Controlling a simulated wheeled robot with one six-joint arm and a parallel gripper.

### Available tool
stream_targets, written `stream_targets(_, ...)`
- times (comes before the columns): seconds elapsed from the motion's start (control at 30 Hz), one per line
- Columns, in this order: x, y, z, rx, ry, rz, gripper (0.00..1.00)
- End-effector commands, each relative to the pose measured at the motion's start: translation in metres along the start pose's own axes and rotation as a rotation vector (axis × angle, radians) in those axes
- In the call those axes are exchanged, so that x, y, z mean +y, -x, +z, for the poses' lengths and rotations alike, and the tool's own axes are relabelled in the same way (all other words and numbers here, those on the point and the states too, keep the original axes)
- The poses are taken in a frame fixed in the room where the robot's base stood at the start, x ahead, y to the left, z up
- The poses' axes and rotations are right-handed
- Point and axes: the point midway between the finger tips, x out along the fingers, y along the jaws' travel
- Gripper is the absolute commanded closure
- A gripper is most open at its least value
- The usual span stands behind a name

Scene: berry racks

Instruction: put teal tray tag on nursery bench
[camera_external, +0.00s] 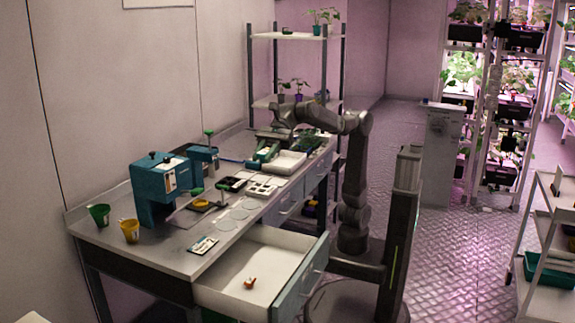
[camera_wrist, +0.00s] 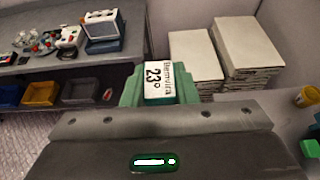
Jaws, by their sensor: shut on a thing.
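The teal tray tag (camera_wrist: 130,92) is at the middle of the wrist view, directly in front of my gripper (camera_wrist: 160,104). It carries a white label with black print and the number 23. My gripper is shut on it; the fingertips are mostly hidden in this view. In the external view my gripper (camera_external: 270,136) hangs over the far part of the long grey-white bench (camera_external: 153,238). A small teal and white shape (camera_external: 264,153) shows just below it, too small to identify for certain.
A teal machine (camera_external: 150,187) and two pots stand on the bench's near part. A drawer (camera_external: 240,265) is pulled out at the front. White trays (camera_external: 286,163) lie near my gripper. White stacks (camera_wrist: 245,48) and a yellow pot (camera_wrist: 305,97) show in the wrist view.

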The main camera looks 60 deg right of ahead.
Motion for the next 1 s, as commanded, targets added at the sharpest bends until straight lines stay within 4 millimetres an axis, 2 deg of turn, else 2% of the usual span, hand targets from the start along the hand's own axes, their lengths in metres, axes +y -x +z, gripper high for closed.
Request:
stream_targets(0.07, -0.004, 0.004, 0.010, -0.001, -0.002, -0.006, 0.98)
stream_targets(0.27, -0.052, 0.005, 0.014, 0.000, -0.033, -0.078, 0.98)
stream_targets(0.37, -0.083, 0.008, 0.015, 0.001, -0.053, -0.124, 0.98)
stream_targets(0.47, -0.122, 0.015, 0.017, 0.000, -0.077, -0.182, 0.98)
stream_targets(0.67, -0.223, 0.042, 0.012, -0.001, -0.141, -0.331, 0.98)
stream_targets(0.8, -0.293, 0.072, 0.003, -0.002, -0.185, -0.438, 0.98)
stream_targets(0.87, -0.322, 0.087, -0.003, -0.002, -0.204, -0.484, 0.98)
stream_targets(1.0, -0.386, 0.127, -0.019, -0.003, -0.248, -0.587, 0.98)
